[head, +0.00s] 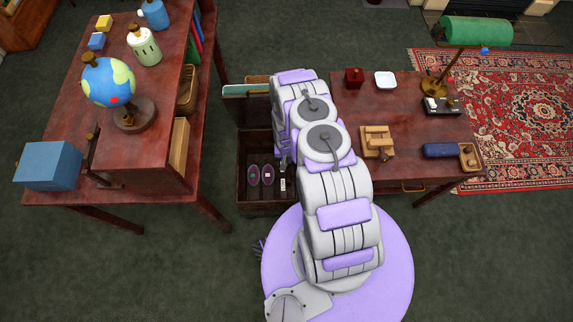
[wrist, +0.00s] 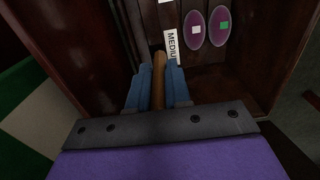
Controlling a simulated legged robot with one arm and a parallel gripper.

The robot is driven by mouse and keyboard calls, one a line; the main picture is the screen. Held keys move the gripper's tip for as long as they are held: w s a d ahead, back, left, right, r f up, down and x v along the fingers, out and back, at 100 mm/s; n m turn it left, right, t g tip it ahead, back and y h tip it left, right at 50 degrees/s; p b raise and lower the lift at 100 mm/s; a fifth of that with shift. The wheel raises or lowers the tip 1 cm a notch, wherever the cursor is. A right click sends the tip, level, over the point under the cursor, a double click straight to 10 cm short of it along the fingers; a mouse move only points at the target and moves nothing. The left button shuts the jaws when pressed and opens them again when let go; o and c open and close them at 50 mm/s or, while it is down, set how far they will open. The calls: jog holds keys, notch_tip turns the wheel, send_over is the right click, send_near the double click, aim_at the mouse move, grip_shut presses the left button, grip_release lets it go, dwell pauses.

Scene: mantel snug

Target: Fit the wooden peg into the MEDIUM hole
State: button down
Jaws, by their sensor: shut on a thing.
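The wooden peg (wrist: 159,82) is a brown rod between the two blue fingers of my gripper (wrist: 158,72), which is shut on it. The peg points away from the camera, towards a white label reading "MEDIU" (wrist: 171,46), its end covered. The label is on the dark wooden box (wrist: 258,82), which also shows in the head view (head: 241,188). The peg's tip is close to the label in the picture; I cannot tell whether it touches anything. No hole is clearly visible. In the head view my arm hides the gripper and peg.
Two purple ovals, one with a white square (wrist: 194,29) and one with a green square (wrist: 220,26), lie beside the label. A desk with a globe (head: 108,82) stands left. A desk with a green lamp (head: 476,31) and a wooden block puzzle (head: 377,141) stands right.

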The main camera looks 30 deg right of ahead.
aim_at(287, 163)
jog(key=f, duration=0.1)
jog(key=f+b, duration=0.1)
jog(key=f, duration=0.1)
jog(key=d+f, duration=0.1)
jog(key=f, duration=0.1)
jog(key=shift+a+r, duration=0.1)
jog(key=shift+a, duration=0.05)
jog(key=c, duration=1.3)
grip_release()
jog(key=shift+a, duration=0.15)
jog(key=shift+o, duration=1.1)
